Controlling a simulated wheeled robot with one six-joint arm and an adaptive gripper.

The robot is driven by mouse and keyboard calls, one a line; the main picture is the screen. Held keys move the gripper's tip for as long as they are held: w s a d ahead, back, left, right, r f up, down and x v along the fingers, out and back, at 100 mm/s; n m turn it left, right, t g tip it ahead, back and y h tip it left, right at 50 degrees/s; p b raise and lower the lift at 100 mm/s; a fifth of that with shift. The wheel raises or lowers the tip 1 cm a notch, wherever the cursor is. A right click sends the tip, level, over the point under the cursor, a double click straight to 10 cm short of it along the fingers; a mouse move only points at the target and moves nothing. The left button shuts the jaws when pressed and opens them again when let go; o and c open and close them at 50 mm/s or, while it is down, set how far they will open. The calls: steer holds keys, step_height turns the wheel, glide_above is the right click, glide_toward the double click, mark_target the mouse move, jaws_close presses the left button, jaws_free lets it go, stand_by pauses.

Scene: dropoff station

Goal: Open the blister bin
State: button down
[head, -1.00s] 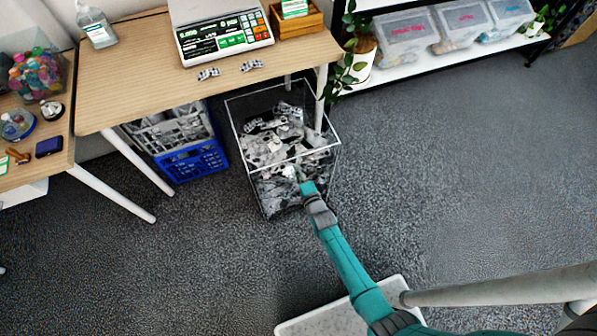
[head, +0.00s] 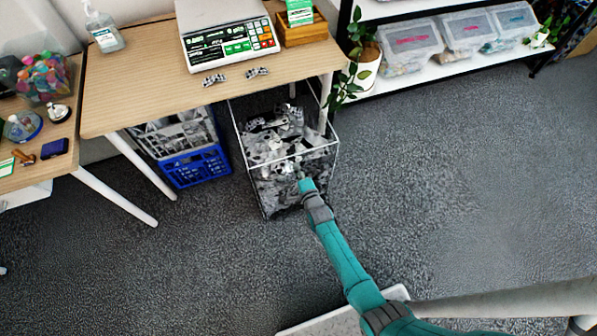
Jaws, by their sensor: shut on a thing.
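The blister bin (head: 256,190) is a clear-walled open-topped box with pale edges. It stands on the floor, its back part under the table's front edge. It holds many grey and silver blister packs (head: 275,145). My gripper (head: 304,181), at the end of my teal arm, is at the upper part of the bin's near wall, just below its front rim. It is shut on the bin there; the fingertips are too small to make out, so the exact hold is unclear.
The wooden table (head: 140,75) carries a scale (head: 230,40), two loose blister packs (head: 257,72) and a pump bottle (head: 104,32). A blue crate (head: 195,166) stands left of the bin, beside a table leg. A plant (head: 366,60) and shelf (head: 445,68) are at right. The right floor is clear.

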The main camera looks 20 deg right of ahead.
steer(key=c, duration=1.2)
jaws_free()
steer(key=shift+c, duration=0.2)
steer(key=v, duration=1.2)
steer(key=shift+s, duration=0.15)
